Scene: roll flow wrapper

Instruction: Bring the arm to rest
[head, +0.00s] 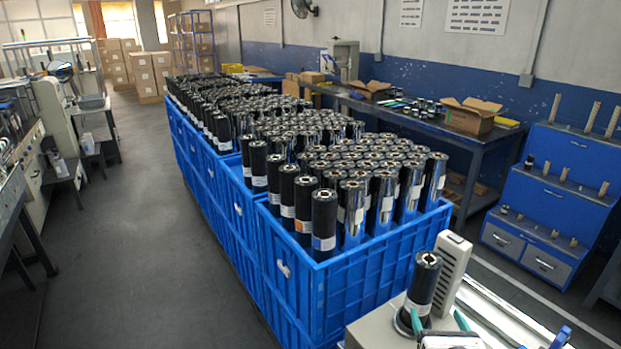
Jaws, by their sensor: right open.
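My right gripper (438,321) shows at the bottom edge, low and right of centre. Its two teal fingers are spread apart, one on each side of the lower end of a black roll (425,281). The roll stands upright on a dark round base on a pale machine (376,330). I cannot tell whether either finger touches the roll. Most of the right arm is outside the picture. My left gripper is not in view.
Blue crates (345,292) full of upright black rolls stand in a row just beyond the machine. A white vented box (452,268) rises close behind the roll. A blue drawer rack (545,205) stands at the right. Grey floor (135,255) is clear at the left.

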